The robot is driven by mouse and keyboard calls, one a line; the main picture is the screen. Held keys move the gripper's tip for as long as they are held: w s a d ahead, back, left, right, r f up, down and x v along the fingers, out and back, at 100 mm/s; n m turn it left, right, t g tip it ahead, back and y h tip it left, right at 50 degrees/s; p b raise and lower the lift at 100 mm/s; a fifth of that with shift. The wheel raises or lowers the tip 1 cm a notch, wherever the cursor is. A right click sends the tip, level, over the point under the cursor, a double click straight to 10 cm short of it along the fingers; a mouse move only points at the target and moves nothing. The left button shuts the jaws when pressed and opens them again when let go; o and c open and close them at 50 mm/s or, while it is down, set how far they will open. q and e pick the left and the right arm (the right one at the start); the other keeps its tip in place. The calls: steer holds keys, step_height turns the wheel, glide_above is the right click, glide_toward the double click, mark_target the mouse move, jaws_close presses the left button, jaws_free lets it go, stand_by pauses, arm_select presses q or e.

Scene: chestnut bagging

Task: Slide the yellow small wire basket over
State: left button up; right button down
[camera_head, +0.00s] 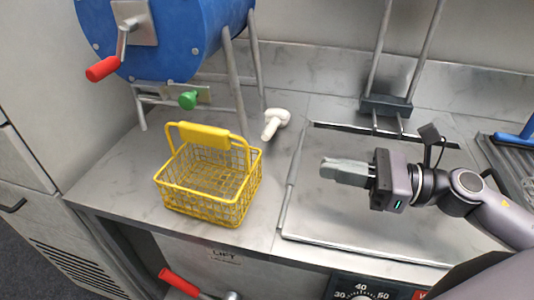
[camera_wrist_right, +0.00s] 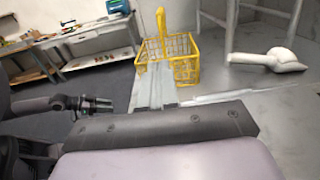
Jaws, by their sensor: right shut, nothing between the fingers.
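The yellow small wire basket (camera_head: 207,189) stands upright and looks empty on the grey counter, near its front left edge. Its solid yellow grip (camera_head: 203,137) is at the back of the rim. My right gripper (camera_head: 326,170) is shut and empty above the metal plate, to the right of the basket and pointing left at it. A clear gap lies between them. In the right wrist view the basket (camera_wrist_right: 178,55) is ahead, with my gripper fingers (camera_wrist_right: 155,90) pointing toward it. My left gripper is not in the head view.
A blue drum (camera_head: 180,40) with a red-handled crank stands on legs behind the basket. A white scoop-like object (camera_head: 275,122) lies behind and right of it. A metal plate (camera_head: 350,225) lies right. Bare counter (camera_head: 275,180) lies between the basket and plate.

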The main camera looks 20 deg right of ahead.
steer(key=p+x, duration=0.5)
steer(key=x, duration=0.7)
stand_by(0.3)
steer(key=shift+f, duration=0.1)
